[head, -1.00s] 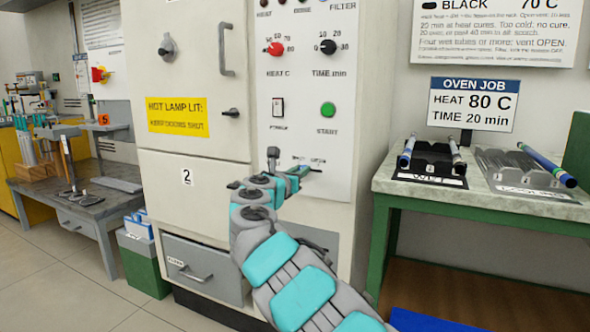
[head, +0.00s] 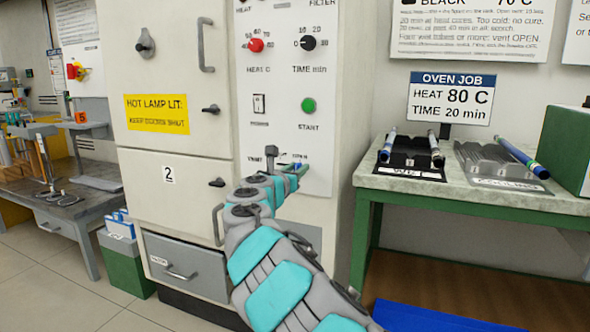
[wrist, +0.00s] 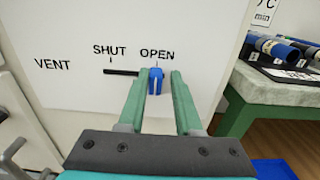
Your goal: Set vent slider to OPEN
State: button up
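The vent slider is a blue knob (wrist: 155,80) at the right end of a dark horizontal slot (wrist: 121,72) in the wrist view. It stands under the word OPEN, and the word SHUT is over the slot's left part. My gripper (wrist: 161,76) is open, with its green fingers on either side of the knob. The knob is close to the left finger, and a gap shows between it and the right finger. In the head view my gripper (head: 299,168) is at the lower part of the oven panel (head: 300,130), and the slider is mostly hidden.
Heat knob (head: 256,45), time knob (head: 307,43), power switch (head: 259,103) and green start button (head: 308,105) sit above. A green-legged table (head: 480,200) with tube racks stands at right. A door handle (head: 217,225) is left of my arm.

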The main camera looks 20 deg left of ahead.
jog(key=shift+o, duration=1.2)
jog(key=shift+s+a, duration=0.15)
jog(key=shift+s, duration=0.35)
jog(key=s, duration=0.6)
jog(key=shift+s+a, duration=0.15)
jog(key=shift+s, duration=0.25)
